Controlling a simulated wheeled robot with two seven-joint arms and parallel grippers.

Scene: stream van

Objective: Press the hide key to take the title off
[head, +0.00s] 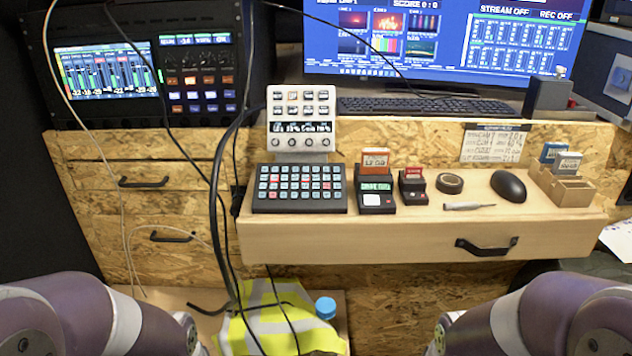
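A black key pad (299,188) with rows of small lit keys, some red and most pale teal, lies on the wooden desk shelf. The key labels are too small to read, so I cannot tell which one is the hide key. A white control panel (301,118) with buttons, a small display and knobs stands behind it. The monitor (440,40) at the back shows several picture tiles and "STREAM OFF" and "REC OFF". I cannot make out a title on it. Both my arms show at the lower corners, but neither gripper is in view.
Right of the pad stand two small black devices with cards (375,190) (412,185), a round black puck (449,183), a screwdriver (468,205), a mouse (508,186) and a wooden card holder (562,188). Cables (216,200) hang left of the pad. A yellow vest (275,320) lies below.

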